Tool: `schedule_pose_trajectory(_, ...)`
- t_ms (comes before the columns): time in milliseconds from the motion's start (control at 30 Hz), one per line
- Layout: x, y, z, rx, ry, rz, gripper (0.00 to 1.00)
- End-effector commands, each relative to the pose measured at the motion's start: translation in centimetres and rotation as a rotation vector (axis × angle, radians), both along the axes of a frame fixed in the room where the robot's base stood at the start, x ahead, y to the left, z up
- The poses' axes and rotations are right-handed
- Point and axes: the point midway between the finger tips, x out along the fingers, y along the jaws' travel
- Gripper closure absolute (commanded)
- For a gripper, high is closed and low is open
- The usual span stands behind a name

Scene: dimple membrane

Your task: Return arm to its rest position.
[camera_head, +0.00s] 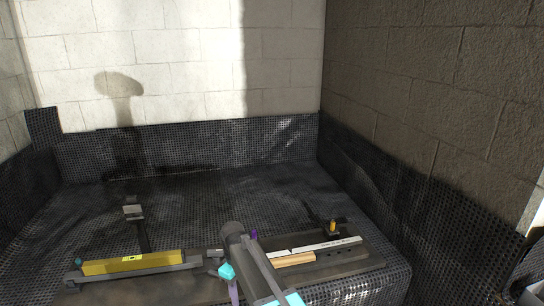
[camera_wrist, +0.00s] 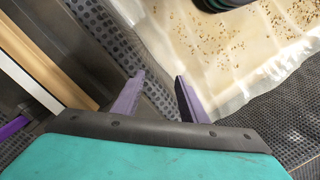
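My gripper (camera_wrist: 160,78) shows in the wrist view with its two purple fingers apart and nothing between them. In the head view my arm (camera_head: 257,268) reaches in from the bottom middle, over the front of the dark bench. A purple finger tip area (camera_head: 233,292) shows low beside the arm; most of the gripper is hidden or out of frame there. In the wrist view the fingers point towards the edge of a clear bag (camera_wrist: 225,65) with beige grains in it and the black dimpled membrane (camera_wrist: 285,115). I cannot tell whether they touch either.
A yellow spirit level (camera_head: 130,263) lies at the left of the bench front. A dark-handled tool (camera_head: 133,212) lies behind the level. Membrane-covered floor behind is mostly clear.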

Motion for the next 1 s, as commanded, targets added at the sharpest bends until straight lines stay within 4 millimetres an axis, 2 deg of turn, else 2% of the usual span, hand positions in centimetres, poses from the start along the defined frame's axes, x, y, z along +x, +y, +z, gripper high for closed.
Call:
schedule_pose_trajectory(200,-2.6,-6.1,-6.1,-0.035,0.086,-0.071,0.61)
schedule_pose_trajectory(467,-7.0,-12.5,-12.6,-0.068,0.177,-0.164,0.61)
schedule_pose_trajectory(700,-12.2,-17.6,-17.8,-0.095,0.251,-0.267,0.61)
schedule_pose_trajectory(1000,-19.9,-22.7,-23.0,-0.129,0.332,-0.413,0.61)
